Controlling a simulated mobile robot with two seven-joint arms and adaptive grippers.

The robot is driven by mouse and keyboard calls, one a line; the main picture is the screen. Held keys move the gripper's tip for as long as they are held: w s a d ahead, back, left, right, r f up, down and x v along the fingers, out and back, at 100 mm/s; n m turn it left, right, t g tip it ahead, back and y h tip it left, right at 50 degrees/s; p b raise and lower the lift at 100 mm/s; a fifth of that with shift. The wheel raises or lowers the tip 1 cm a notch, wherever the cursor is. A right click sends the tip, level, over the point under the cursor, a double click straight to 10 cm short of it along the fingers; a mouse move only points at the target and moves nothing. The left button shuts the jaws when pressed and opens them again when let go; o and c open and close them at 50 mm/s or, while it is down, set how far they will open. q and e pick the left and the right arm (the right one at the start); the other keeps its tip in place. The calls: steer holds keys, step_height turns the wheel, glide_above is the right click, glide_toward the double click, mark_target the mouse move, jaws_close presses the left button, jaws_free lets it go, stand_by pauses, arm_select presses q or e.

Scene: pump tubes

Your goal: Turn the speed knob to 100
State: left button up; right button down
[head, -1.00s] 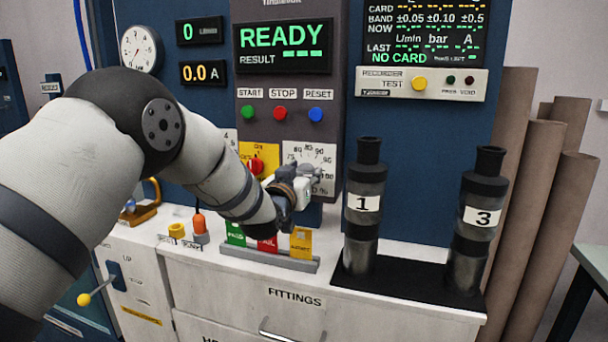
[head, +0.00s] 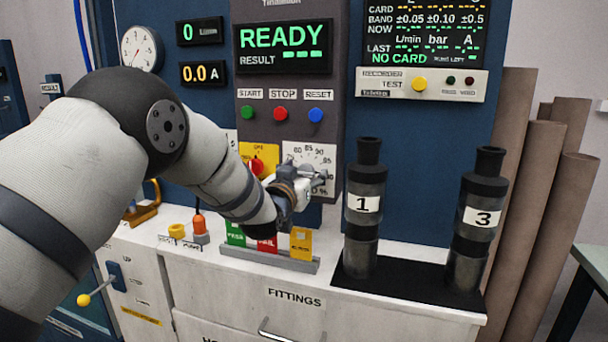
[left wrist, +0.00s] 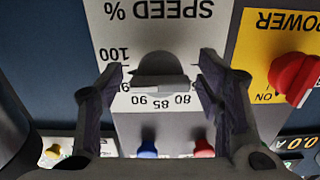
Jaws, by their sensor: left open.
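The speed dial plate (head: 318,151) is white with black numbers, on the grey control column. My left gripper (head: 312,177) is in front of its lower part and hides the knob in the head view. In the left wrist view the picture is upside down. There the grey speed knob (left wrist: 160,68) stands between the two fingers of my left gripper (left wrist: 162,83). The fingers are open, one on each side, with visible gaps to the knob. The numbers 80, 85, 90 and 100 show around it. I cannot tell the exact setting. My right gripper is not in view.
The red power knob (left wrist: 294,76) on its yellow plate is close beside the speed plate. Green, red and blue (head: 316,115) buttons are above. Coloured cards stand in a rack (head: 268,259) below. Dark cylinders 1 (head: 362,222) and 3 (head: 479,232) stand to the right.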

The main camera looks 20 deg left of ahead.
arm_select(q)
steer(key=s, duration=1.2)
steer(key=shift+a, duration=0.2)
steer(key=s+a+f+g, duration=0.1)
steer(key=s+f+g, duration=0.4)
steer(key=s+f, duration=0.7)
steer(key=s+a+f+g, duration=0.1)
steer(key=s+f+g, duration=0.4)
steer(key=f, duration=1.3)
steer(key=s+f+g, duration=0.3)
steer(key=s, duration=0.7)
steer(key=s+f+g, duration=0.3)
steer(key=s, duration=0.7)
steer(key=s+f+n+g, duration=0.1)
steer(key=s+f+g, duration=0.2)
steer(key=s, duration=0.7)
steer(key=shift+s+a+f+y, duration=0.15)
steer(key=shift+a+f+y, duration=0.1)
steer(key=shift+a+y, duration=0.05)
